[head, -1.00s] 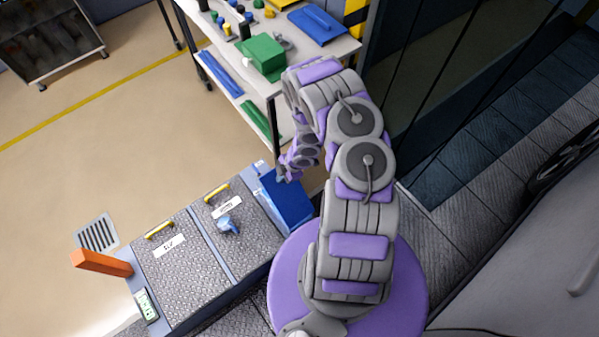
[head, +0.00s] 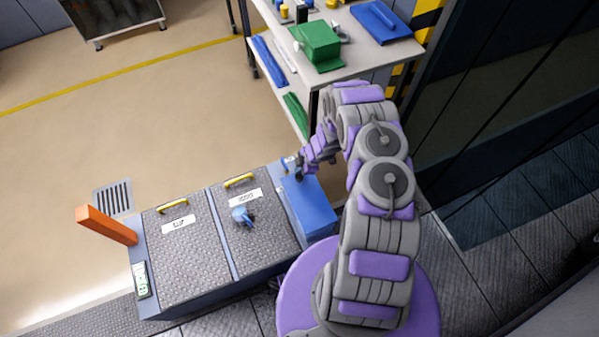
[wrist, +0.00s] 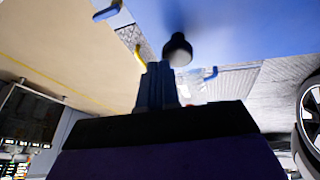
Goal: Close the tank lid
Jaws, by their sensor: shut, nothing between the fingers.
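A blue tank lid (head: 311,207) lies at the right end of the low chest, beside the textured plates. It looks close to flat, but I cannot tell if it is fully seated. My gripper (head: 292,166) is at the lid's far edge, low over it. In the wrist view, a blurred blue surface (wrist: 245,30) fills the top. My gripper's fingers (wrist: 157,85) are together with nothing between them. A dark knob-like piece (wrist: 178,48) shows just beyond the fingertips; I cannot tell if they touch it.
Two textured plates with yellow handles (head: 240,181) cover the chest; a blue valve-like piece (head: 242,215) sits on one. A workbench (head: 375,57) with a green box (head: 316,45) stands behind my arm.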

